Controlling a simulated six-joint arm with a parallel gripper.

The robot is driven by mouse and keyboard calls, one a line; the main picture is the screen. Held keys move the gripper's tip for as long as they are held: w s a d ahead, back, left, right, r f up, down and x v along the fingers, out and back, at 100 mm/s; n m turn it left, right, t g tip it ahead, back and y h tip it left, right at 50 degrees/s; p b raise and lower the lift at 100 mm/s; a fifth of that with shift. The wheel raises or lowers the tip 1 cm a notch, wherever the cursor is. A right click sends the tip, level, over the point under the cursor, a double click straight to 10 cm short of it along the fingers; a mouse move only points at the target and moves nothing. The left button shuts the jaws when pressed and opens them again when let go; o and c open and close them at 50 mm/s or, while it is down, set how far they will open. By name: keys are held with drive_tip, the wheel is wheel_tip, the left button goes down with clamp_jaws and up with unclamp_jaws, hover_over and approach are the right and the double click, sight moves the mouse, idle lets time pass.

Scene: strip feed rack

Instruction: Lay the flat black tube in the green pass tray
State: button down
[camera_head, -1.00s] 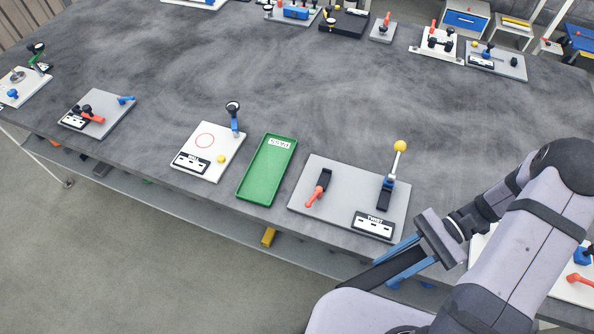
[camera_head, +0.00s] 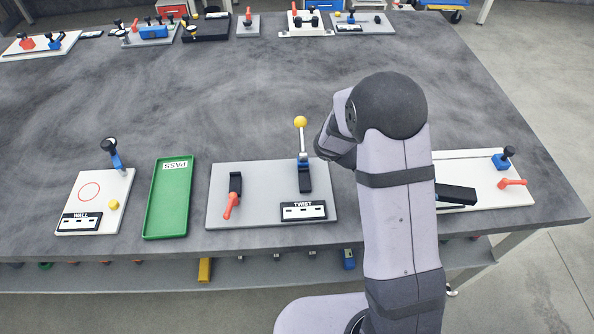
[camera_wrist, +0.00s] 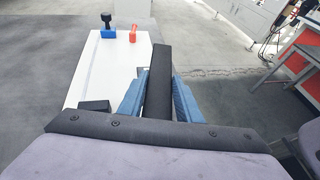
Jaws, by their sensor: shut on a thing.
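The flat black tube (camera_wrist: 160,72) stands out lengthwise between the blue fingers of my gripper (camera_wrist: 158,94) in the wrist view. The fingers are shut on it, one on each side. In the head view, one end of the tube (camera_head: 457,195) shows to the right of my arm, above the white board; my arm hides most of the gripper. The green pass tray (camera_head: 149,222) lies on the table left of the grey twist board, well to the left of my gripper. It is empty, with a PASS label at its far end.
The grey twist board (camera_head: 262,190) with a yellow-knobbed lever stands between the tray and my arm. The white wall board (camera_head: 85,180) is left of the tray. The white board (camera_head: 490,168) with blue and red fittings lies at the right. The table's middle is clear.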

drive_tip(key=w+a+r+n+t+y+b, duration=0.1)
drive_tip(key=w+a+n+t+b, duration=0.1)
drive_tip(key=w+a+n+t, duration=0.5)
drive_tip(key=w+a+r+n+t+y+b, duration=0.1)
drive_tip(key=w+a+r+n+t+b, duration=0.2)
drive_tip(key=w, duration=0.6)
drive_tip(key=w+a+r+n+t+y+b, duration=0.1)
drive_tip(key=w+a+n+t+y+b, duration=0.3)
drive_tip(key=a, duration=0.6)
drive_tip(key=w+a+r+n+t+y+p, duration=0.1)
drive_tip(key=w+a+r+n+t+y, duration=0.15)
drive_tip(key=a+n+y, duration=0.55)
drive_tip(key=p, duration=0.1)
hover_over(170, 201)
wheel_tip(170, 201, down, 3)
drive_tip(key=shift+m, duration=0.3)
drive_tip(key=shift+f+p, duration=0.5)
drive_tip(key=shift+f, duration=4.4)
